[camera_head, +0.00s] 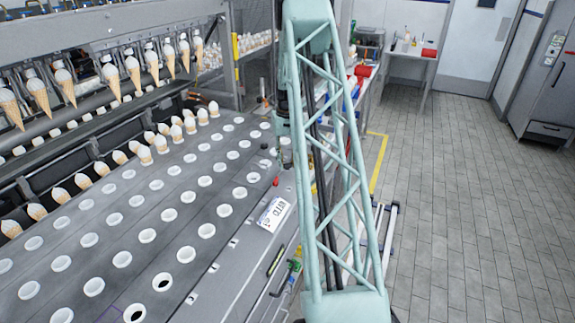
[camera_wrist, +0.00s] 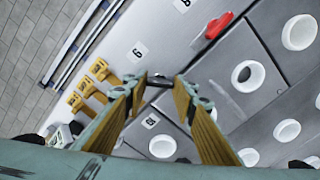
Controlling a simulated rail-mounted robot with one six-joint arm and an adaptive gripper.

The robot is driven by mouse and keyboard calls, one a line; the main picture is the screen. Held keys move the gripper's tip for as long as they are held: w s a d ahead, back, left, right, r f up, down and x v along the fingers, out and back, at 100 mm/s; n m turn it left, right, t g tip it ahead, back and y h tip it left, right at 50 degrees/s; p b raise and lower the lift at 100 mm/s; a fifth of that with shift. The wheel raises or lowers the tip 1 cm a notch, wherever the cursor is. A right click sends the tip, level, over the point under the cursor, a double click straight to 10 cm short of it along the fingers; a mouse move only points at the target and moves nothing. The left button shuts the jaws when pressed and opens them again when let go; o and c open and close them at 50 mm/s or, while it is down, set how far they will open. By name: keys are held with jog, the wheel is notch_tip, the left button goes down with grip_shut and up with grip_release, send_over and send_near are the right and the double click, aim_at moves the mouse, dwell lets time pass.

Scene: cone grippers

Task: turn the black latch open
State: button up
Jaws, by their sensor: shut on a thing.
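In the wrist view, the black latch (camera_wrist: 158,81) is a small dark bar at the edge of the grey machine deck. My gripper (camera_wrist: 161,85) has its two yellow-and-teal fingers on either side of the latch, shut on it. The fingers hide part of the latch, so its exact angle is hard to tell. In the head view, my teal lattice arm hides most of the area around the gripper, and I cannot make out the latch there.
A red latch (camera_wrist: 219,25) sits further along the same edge. The deck (camera_head: 215,250) has rows of white-rimmed holes (camera_wrist: 248,76), some holding cones (camera_head: 145,155). Yellow handles (camera_wrist: 88,88) stand beside the machine's edge. Tiled floor (camera_head: 460,200) lies open to the right.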

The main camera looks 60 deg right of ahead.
aim_at(287, 164)
jog(key=n+b, duration=0.1)
jog(key=n, duration=0.4)
jog(key=shift+n+b, duration=0.7)
jog(key=shift+n, duration=2.2)
jog(key=o, duration=0.9)
jog(key=shift+r, duration=0.15)
jog(key=shift+r, duration=5.9)
